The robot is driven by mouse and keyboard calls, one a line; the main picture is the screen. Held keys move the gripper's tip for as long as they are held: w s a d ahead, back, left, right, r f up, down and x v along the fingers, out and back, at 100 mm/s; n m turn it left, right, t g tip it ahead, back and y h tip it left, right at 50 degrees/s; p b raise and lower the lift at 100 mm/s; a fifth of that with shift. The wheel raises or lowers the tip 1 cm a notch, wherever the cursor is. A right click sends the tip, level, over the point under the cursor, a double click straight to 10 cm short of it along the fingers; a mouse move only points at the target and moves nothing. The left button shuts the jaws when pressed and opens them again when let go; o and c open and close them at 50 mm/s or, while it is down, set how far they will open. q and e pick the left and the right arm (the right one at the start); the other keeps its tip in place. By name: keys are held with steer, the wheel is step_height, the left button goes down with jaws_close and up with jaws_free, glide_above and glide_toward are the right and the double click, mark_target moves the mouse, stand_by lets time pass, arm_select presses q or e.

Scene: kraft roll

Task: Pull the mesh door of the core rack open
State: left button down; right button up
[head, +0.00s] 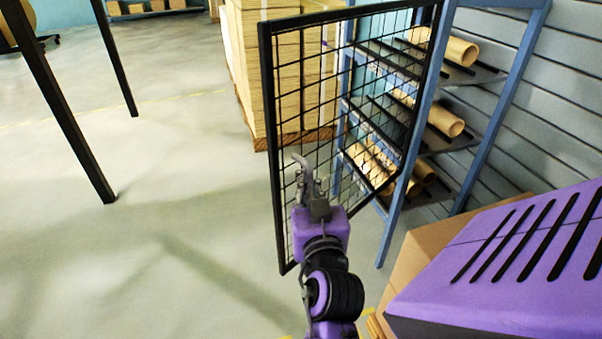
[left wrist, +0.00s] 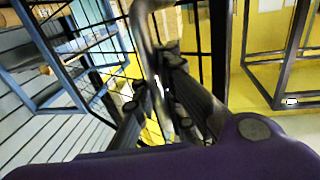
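The mesh door (head: 290,95) is a black-framed wire grid. It stands swung out from the blue core rack (head: 392,215), its right edge by the rack's post. Shelves of cardboard cores (head: 447,120) show beside it and through its grid. My left gripper (head: 312,185) is at the door's near lower part, at a bent grey handle (head: 300,160). In the left wrist view the handle (left wrist: 146,35) runs down between the fingers of my left gripper (left wrist: 162,90), which look closed around it. The right gripper is out of view.
A tall stack of tan board (head: 240,75) stands behind the door. A cardboard box (head: 425,245) is at the lower right, close to the rack. Dark posts (head: 60,100) stand at the left. The floor (head: 170,210) left of the door is clear.

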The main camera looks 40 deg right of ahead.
arm_select(q)
steer(key=shift+a+f+y, duration=0.3)
steer(key=shift+a+f, duration=0.1)
steer(key=shift+f, duration=0.05)
steer(key=c, duration=1.8)
jaws_free()
steer(key=shift+a+r, duration=0.15)
steer(key=shift+a, duration=0.15)
steer(key=shift+r, duration=0.1)
steer(key=shift+s+d+r, duration=0.1)
steer(key=shift+d, duration=0.15)
